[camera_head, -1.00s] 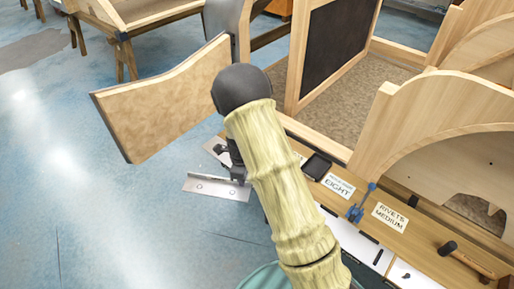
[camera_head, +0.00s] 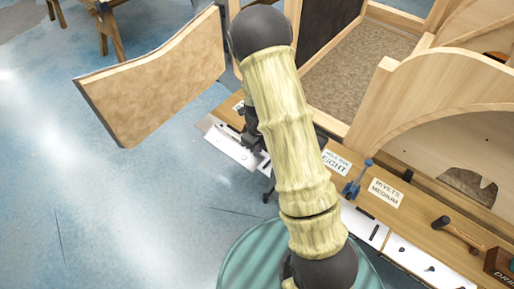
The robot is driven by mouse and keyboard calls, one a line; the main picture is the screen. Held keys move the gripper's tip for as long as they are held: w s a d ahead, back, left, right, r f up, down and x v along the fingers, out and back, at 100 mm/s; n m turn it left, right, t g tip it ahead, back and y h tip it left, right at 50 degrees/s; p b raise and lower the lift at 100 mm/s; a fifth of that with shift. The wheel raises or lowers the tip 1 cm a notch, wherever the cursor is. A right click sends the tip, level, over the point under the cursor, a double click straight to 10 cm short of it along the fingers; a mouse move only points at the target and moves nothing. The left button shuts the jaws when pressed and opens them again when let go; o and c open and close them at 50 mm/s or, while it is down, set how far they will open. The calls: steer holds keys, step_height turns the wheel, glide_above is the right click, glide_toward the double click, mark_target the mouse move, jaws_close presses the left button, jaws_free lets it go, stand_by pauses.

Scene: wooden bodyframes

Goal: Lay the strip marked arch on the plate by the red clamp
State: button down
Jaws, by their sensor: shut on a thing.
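My gripper (camera_head: 252,140) is a dark shape beside my arm, over the left end of the bench, and is partly hidden by the arm. It is shut on what looks like a pale metal strip (camera_head: 228,148) with holes. The strip's near side is close to the bench's front edge, and I cannot tell whether it touches. No marking on it is legible, so I cannot tell whether it reads arch. I cannot make out a red clamp or the plate beside it.
The wooden bench (camera_head: 412,213) carries a blue tool (camera_head: 357,178), a label reading rivets medium (camera_head: 386,192), a hammer (camera_head: 455,234) and a dark red box (camera_head: 501,266). Arched wooden frames stand behind. A curved wooden panel (camera_head: 155,80) stands at left. The blue floor at lower left is clear.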

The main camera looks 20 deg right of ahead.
steer(key=shift+w+a+f+b, duration=0.1)
steer(key=shift+a+f+b, duration=0.05)
steer(key=shift+f+b, duration=1.3)
steer(key=shift+w+d+r+p, duration=0.2)
steer(key=shift+d+p, duration=0.05)
steer(key=shift+p, duration=0.15)
steer(key=shift+w+d+f+p, duration=0.1)
steer(key=shift+w+d+p, duration=0.05)
steer(key=shift+w+d, duration=0.65)
steer(key=shift+w+d+p, duration=0.15)
steer(key=shift+w+d, duration=0.35)
steer(key=shift+d, duration=0.45)
steer(key=shift+p, duration=0.45)
steer(key=shift+f, duration=0.6)
steer(key=c, duration=1.5)
jaws_free()
